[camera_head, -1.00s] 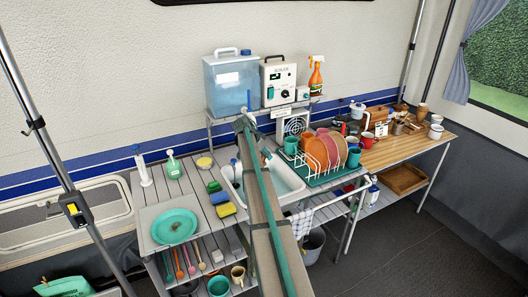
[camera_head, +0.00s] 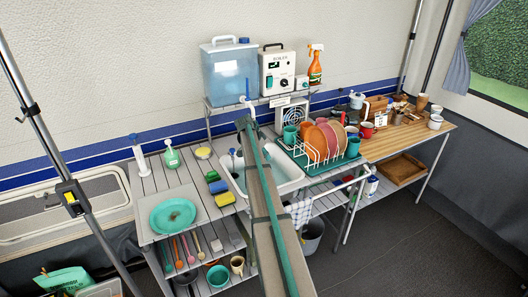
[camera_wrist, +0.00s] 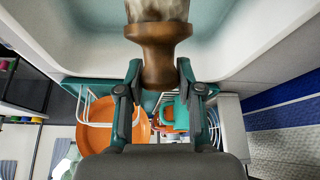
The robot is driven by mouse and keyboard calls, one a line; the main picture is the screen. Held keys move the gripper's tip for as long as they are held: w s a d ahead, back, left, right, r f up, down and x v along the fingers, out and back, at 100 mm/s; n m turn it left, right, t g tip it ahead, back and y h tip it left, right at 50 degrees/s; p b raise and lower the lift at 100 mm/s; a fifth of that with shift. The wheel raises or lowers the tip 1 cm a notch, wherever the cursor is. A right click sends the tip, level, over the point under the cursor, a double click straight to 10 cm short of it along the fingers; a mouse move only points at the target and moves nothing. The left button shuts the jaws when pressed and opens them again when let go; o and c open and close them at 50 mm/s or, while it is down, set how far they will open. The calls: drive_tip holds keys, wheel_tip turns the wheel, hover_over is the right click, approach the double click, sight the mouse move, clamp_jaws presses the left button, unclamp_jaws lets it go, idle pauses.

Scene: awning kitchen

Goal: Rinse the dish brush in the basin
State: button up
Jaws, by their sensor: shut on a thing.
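The dish brush (camera_wrist: 157,34) has a brown wooden head with pale bristles and shows at the top of the wrist view. My gripper (camera_wrist: 157,85) is shut on the brush just below its head. The basin is a white sink with a teal-tinted inside; its rim (camera_head: 291,187) shows in the head view, partly covered by my arm. In the wrist view, the basin wall (camera_wrist: 85,50) surrounds the brush head. I cannot tell whether the bristles touch the basin or any water. In the head view my gripper and the brush are hidden behind my arm.
A teal dish rack (camera_head: 325,172) with orange and red plates stands right of the basin. Sponges (camera_head: 219,187) and a teal plate (camera_head: 172,216) lie left of it. A clear water tank (camera_head: 230,72) and boiler (camera_head: 278,72) stand on the shelf behind.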

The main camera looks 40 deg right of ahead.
drive_tip(key=shift+f+b, duration=1.1)
drive_tip(key=shift+f, duration=4.3)
drive_tip(key=shift+r, duration=0.1)
drive_tip(key=shift+r+p, duration=1.7)
drive_tip(key=shift+r, duration=6.1)
